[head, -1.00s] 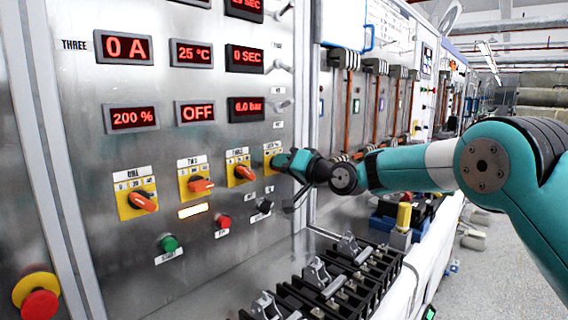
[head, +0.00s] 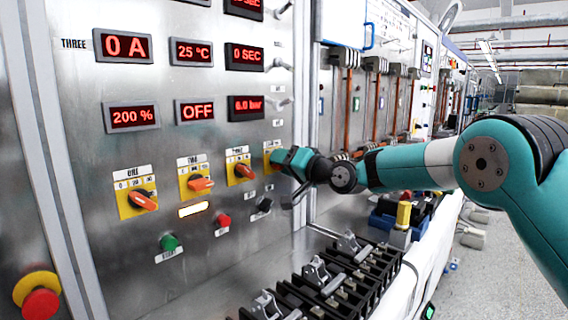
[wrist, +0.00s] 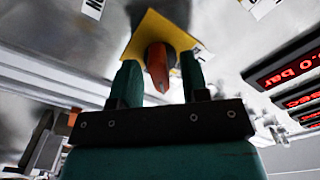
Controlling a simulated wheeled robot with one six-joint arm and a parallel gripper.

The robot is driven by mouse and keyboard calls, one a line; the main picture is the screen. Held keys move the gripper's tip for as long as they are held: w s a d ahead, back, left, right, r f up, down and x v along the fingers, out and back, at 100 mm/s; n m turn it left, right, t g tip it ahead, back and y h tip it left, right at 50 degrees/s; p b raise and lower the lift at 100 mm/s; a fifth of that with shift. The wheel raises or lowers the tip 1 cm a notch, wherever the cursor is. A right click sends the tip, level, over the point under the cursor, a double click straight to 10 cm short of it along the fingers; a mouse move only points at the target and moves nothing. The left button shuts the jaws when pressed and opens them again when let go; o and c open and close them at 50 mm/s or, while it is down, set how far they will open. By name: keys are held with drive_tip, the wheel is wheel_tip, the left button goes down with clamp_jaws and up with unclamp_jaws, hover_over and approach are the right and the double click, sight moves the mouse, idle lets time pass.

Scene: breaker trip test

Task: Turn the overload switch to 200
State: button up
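The rightmost rotary switch has a yellow plate (head: 268,158), largely covered by my gripper in the head view. In the wrist view its orange knob (wrist: 157,66) stands out from the yellow plate (wrist: 158,30). My gripper (wrist: 160,78) is open, with one teal finger on each side of the knob. A gap shows at the right finger; contact at the left one is unclear. In the head view my gripper (head: 284,160) is at the panel. A red display (head: 131,117) reads 200 %. I cannot read which switch is labelled overload.
Three more orange-knobbed switches, left (head: 144,201), middle (head: 201,184) and right (head: 241,172), sit left of my gripper. Below are a green button (head: 169,242), a red button (head: 223,221) and a black one (head: 264,204). Black clamp blocks (head: 335,275) stand in front of the panel.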

drive_tip(key=b+v, duration=0.5)
drive_tip(key=v, duration=1.2)
drive_tip(key=shift+b, duration=0.3)
drive_tip(key=shift+s+d, duration=0.15)
drive_tip(key=s+a+f+n+g+h+p, duration=0.1)
drive_tip(key=s+f+n+g+h+p, duration=0.15)
drive_tip(key=s, duration=0.65)
drive_tip(key=s+f+n+g+h+p, duration=0.15)
drive_tip(key=s+g, duration=0.25)
drive_tip(key=s, duration=0.4)
drive_tip(key=s+d+f+g+h, duration=0.2)
drive_tip(key=s+d+h, duration=0.1)
drive_tip(key=s, duration=0.6)
drive_tip(key=s+d+f+n+g+h, duration=0.1)
drive_tip(key=s+d+f+g+h, duration=0.1)
drive_tip(key=s, duration=0.7)
drive_tip(key=shift+s+d+f+n+h+p, duration=0.3)
drive_tip(key=shift+d+f+h+p, duration=0.35)
drive_tip(key=shift+d, duration=0.6)
drive_tip(key=shift+a+g, duration=0.1)
drive_tip(key=shift+g, duration=0.15)
